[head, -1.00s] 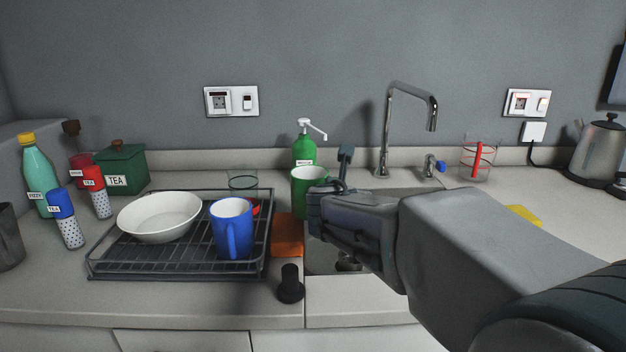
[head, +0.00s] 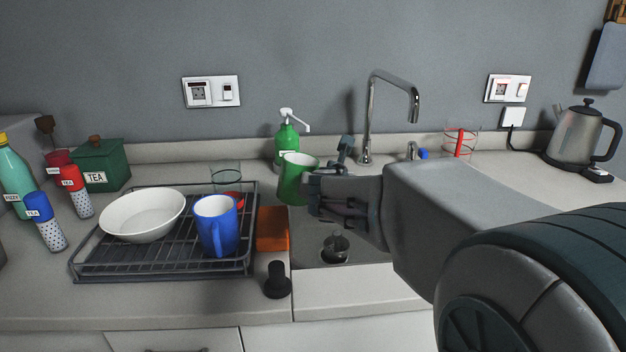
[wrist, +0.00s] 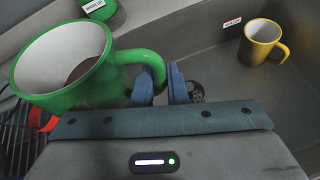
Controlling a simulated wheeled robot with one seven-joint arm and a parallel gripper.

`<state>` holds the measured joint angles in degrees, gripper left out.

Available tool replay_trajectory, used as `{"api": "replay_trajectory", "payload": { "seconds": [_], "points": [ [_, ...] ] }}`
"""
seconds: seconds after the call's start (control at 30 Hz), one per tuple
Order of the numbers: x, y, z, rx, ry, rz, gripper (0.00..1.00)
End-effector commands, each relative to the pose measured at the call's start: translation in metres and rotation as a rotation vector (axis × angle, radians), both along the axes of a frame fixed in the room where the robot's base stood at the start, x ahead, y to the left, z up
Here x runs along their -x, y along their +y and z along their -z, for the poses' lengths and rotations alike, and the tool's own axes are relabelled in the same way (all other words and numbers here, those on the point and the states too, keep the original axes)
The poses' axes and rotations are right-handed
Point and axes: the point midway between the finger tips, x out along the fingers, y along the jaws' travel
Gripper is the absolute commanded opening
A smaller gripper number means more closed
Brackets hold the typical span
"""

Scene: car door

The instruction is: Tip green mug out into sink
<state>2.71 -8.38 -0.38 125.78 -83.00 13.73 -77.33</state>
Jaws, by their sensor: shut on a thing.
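The green mug (head: 292,182) is held above the sink's (head: 309,252) left side, tilted slightly. In the wrist view, the green mug (wrist: 70,98) shows its white inside, with something brown low in it, probably liquid. My gripper (head: 318,188) is to the mug's right. In the wrist view, my gripper's blue fingertips (wrist: 162,86) are shut on the mug's handle. The sink's drain (wrist: 196,91) shows past the fingers. My arm hides much of the sink in the head view.
A yellow mug (wrist: 262,42) stands in the sink. A green soap bottle (head: 286,142) and the tap (head: 370,120) are behind. Left are an orange sponge (head: 272,229), a blue mug (head: 212,226) and a white bowl (head: 142,214) on a dark rack (head: 160,268).

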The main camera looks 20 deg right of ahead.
Motion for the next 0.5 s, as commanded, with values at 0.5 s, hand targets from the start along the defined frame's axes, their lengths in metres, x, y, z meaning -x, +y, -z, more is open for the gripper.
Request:
{"api": "replay_trajectory", "payload": {
  "seconds": [0.5],
  "points": [
    [-0.003, -0.014, 0.016, -0.183, 0.019, 0.002, 0.00]
  ]
}}
